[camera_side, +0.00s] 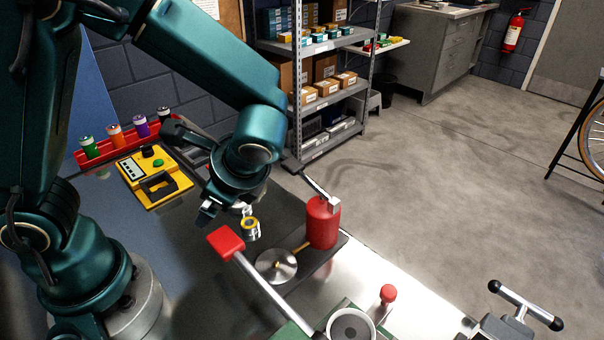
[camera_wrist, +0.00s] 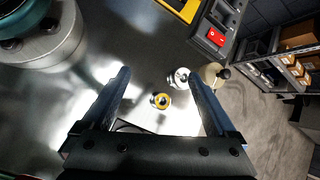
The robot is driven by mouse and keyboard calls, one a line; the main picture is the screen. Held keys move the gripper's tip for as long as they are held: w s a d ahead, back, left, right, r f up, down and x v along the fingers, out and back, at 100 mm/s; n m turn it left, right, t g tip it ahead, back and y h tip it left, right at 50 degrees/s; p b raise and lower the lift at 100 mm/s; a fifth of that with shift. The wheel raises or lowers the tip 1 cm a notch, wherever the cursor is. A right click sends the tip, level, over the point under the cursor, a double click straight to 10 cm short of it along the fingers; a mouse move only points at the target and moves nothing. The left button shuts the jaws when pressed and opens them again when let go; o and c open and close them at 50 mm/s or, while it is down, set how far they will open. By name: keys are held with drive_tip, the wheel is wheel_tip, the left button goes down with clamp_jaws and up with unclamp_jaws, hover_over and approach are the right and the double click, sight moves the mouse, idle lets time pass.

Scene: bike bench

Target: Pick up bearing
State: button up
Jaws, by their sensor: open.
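A small round part with a yellow ring (camera_side: 250,228), which may be the bearing, stands on the dark bench in the side view. In the wrist view this yellow-ringed part (camera_wrist: 160,100) lies between the lines of my fingers. A silvery round part (camera_wrist: 180,77) sits just beyond it, nearer the right finger; I cannot tell for certain which of the two is the bearing. My gripper (camera_wrist: 157,76) is open and empty, with its fingers wide apart, pointing down above the bench. In the side view my gripper (camera_side: 225,210) is up and left of the yellow-ringed part, partly hiding what is behind.
A red-handled bar (camera_side: 226,242), a metal disc (camera_side: 276,266) and a red can (camera_side: 322,222) stand close by. A yellow device (camera_side: 152,178) and a red rack (camera_side: 90,156) of coloured cylinders are at the back left. A beige round part (camera_wrist: 212,75) is right of the silvery one.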

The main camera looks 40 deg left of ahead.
sight(244, 214)
drive_tip(key=w+f+m+t+y, duration=0.1)
drive_tip(key=f+m, duration=0.1)
drive_tip(key=m, duration=0.1)
drive_tip(key=w+d+f+m+t+y, duration=0.1)
drive_tip(key=w+f+m+y, duration=0.1)
drive_tip(key=m, duration=0.1)
drive_tip(key=w+f+m+t+y, duration=0.1)
drive_tip(key=f+m+y, duration=0.1)
drive_tip(key=shift+w+d+f+m+t, duration=0.2)
drive_tip(key=shift+m+t, duration=0.1)
drive_tip(key=shift+m, duration=0.1)
drive_tip(key=shift+x, duration=2.65)
drive_tip(key=shift+r, duration=0.15)
clamp_jaws()
drive_tip(key=shift+w+r, duration=0.1)
drive_tip(key=shift+r, duration=0.05)
